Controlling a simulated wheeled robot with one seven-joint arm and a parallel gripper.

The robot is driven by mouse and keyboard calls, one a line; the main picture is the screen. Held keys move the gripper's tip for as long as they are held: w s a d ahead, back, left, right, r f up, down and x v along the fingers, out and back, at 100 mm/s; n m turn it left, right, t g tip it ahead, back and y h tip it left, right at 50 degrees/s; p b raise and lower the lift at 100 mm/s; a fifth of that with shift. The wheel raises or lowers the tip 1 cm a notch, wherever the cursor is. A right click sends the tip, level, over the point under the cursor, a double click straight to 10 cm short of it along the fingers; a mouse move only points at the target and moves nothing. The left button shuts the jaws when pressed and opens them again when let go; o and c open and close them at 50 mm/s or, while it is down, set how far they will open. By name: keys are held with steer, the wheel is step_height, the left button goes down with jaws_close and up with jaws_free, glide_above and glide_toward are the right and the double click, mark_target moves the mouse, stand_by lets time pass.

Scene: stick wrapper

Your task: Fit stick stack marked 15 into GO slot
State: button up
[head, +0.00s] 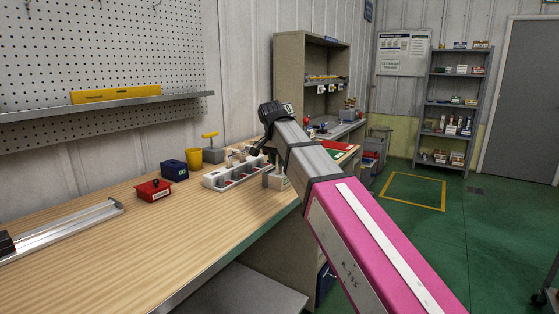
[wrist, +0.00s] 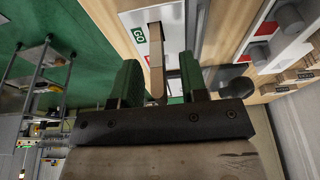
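In the wrist view, a tan stick stack (wrist: 157,72) stands between the two green fingers of my gripper (wrist: 158,80), with a visible gap on each side. Its far end overlaps a white block (wrist: 137,18) with a green GO label (wrist: 139,35). I cannot tell how deep it sits in the slot, and no 15 marking is readable.
A white tray (head: 222,181) with several compartments sits left of my gripper. A metal rail (head: 75,228) lies at far left. Bare bench (head: 190,225) lies in front.

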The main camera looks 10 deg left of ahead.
steer(key=v, duration=1)
steer(key=shift+r, duration=0.4)
steer(key=shift+s+a, duration=0.1)
